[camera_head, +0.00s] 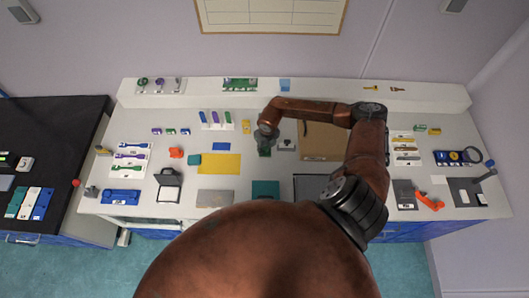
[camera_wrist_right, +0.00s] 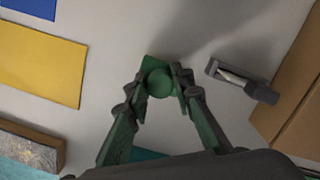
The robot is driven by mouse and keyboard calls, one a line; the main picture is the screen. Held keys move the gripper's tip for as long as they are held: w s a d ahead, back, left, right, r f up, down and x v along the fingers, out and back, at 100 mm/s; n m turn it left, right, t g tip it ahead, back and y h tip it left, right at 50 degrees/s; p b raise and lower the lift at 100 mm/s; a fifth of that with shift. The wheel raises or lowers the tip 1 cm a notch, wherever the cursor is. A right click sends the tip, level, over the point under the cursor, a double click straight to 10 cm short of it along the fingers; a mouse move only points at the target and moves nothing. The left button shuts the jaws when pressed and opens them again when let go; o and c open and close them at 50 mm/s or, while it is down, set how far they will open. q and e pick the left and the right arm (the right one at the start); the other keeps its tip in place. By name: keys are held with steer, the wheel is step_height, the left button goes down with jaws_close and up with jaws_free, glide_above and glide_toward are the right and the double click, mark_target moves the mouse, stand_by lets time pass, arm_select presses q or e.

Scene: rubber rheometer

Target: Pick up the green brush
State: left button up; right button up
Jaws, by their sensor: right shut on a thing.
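The green brush shows in the right wrist view as a round green top (camera_wrist_right: 160,83) above a wider green base, between my gripper's fingertips. My right gripper (camera_wrist_right: 161,88) is shut on it, one finger on each side. In the head view the gripper (camera_head: 265,143) is over the middle of the white table, with the green brush (camera_head: 264,152) just below it. I cannot tell whether its base touches the table. My left gripper is not in view.
A grey holder (camera_head: 286,144) stands just right of the brush, beside a brown board (camera_head: 322,142). A yellow sheet (camera_head: 219,164) lies to the left. Several tools and trays cover the rest of the white table (camera_head: 245,188); small bare patches lie between them.

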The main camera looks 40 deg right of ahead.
steer(key=shift+w, duration=0.2)
jaws_close()
steer(key=shift+r, duration=0.15)
steer(key=shift+r+b, duration=0.3)
step_height(320, 180, up, 2)
steer(key=shift+r+b, duration=0.2)
steer(key=shift+b, duration=0.45)
arm_select(q)
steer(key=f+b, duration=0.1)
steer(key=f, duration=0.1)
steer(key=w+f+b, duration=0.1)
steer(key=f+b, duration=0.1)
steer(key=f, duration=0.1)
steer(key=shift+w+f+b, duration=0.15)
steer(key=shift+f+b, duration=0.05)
steer(key=shift+b, duration=0.1)
arm_select(e)
steer(key=s+a+r, duration=0.8)
steer(key=a+r, duration=0.1)
steer(key=a, duration=0.2)
steer(key=shift+a+r, duration=0.3)
steer(key=shift+r, duration=0.1)
